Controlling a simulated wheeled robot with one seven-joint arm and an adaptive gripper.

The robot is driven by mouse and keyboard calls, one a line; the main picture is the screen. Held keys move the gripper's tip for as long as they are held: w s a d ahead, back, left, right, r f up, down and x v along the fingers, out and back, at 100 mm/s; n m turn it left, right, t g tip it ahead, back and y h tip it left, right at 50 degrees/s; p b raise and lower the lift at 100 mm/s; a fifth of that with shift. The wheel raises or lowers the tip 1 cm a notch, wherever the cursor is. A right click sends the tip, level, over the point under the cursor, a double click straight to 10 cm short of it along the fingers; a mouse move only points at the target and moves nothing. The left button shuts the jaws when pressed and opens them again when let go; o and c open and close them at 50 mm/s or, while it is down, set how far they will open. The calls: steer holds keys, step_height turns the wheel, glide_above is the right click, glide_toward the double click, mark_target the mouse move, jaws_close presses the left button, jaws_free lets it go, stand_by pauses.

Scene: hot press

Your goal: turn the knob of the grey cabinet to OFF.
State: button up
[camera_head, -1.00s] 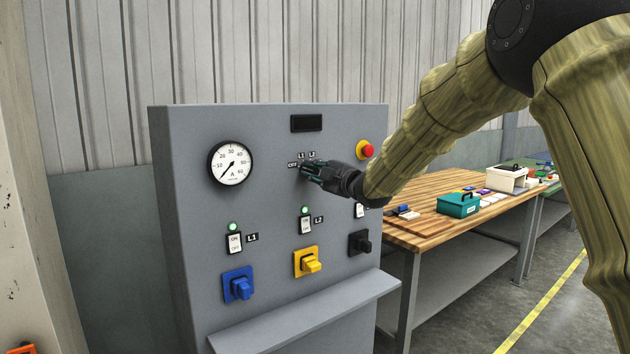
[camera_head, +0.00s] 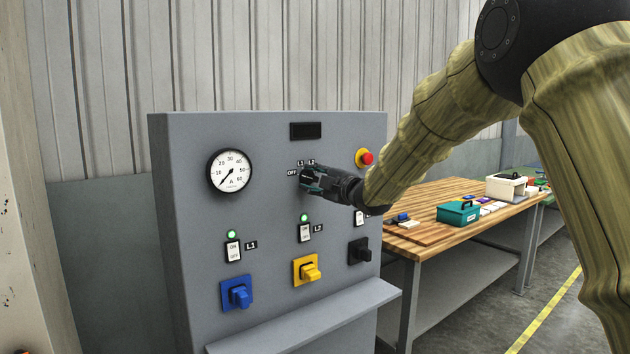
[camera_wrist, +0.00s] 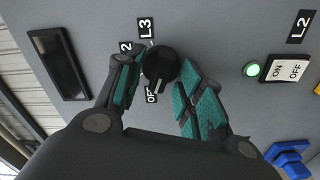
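The grey cabinet (camera_head: 270,235) stands in front of me. Its round black knob (camera_wrist: 160,66) shows in the wrist view, with the OFF label (camera_wrist: 151,96) below it and the L3 label (camera_wrist: 147,28) above it. An L2 label (camera_wrist: 125,47) is partly covered by a finger. I cannot read the knob's pointer for certain. My gripper (camera_head: 306,180) is at the panel and hides the knob in the head view. In the wrist view my gripper's fingers (camera_wrist: 161,72) stand on both sides of the knob, very close; whether they press on it I cannot tell.
A dial gauge (camera_head: 230,171) is left of the gripper and a red button (camera_head: 366,158) is right of it. Below are lit lamps, ON/OFF switches and blue (camera_head: 237,293), yellow (camera_head: 306,270) and black (camera_head: 359,251) handles. A wooden workbench (camera_head: 425,225) stands at the right.

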steer(key=v, duration=1.2)
steer(key=s+d+f+m+g+h+p, duration=0.1)
steer(key=s+d+f+m+h, duration=0.15)
steer(key=f, duration=1.05)
steer(key=s+d+f+m+g+h+p, duration=0.1)
steer(key=s+d+f+m+g, duration=0.2)
steer(key=f, duration=0.9)
steer(key=s+d+f+m+h+p, duration=0.15)
steer(key=f+m, duration=0.35)
steer(key=f, duration=0.8)
steer(key=s+d+f+m+g+h, duration=0.3)
steer(key=s+f+m+g, duration=0.15)
steer(key=s+f, duration=1.2)
steer(key=s+d+f+m+g+h+p, duration=0.1)
steer(key=s+f, duration=0.3)
steer(key=s, duration=0.7)
steer(key=s+d+f+m+g+p, duration=0.1)
steer(key=s+d+f+m+g, duration=0.1)
steer(key=s, duration=0.9)
steer(key=s+d+f+m+g+h+p, duration=0.1)
steer(key=s+d+f+m+g, duration=0.1)
steer(key=s+f, duration=0.4)
steer(key=s+m+g, duration=0.1)
steer(key=s, duration=0.4)
steer(key=shift+d+f+m+h, duration=0.25)
steer(key=shift+d+m+h, duration=0.05)
steer(key=shift+m, duration=0.1)
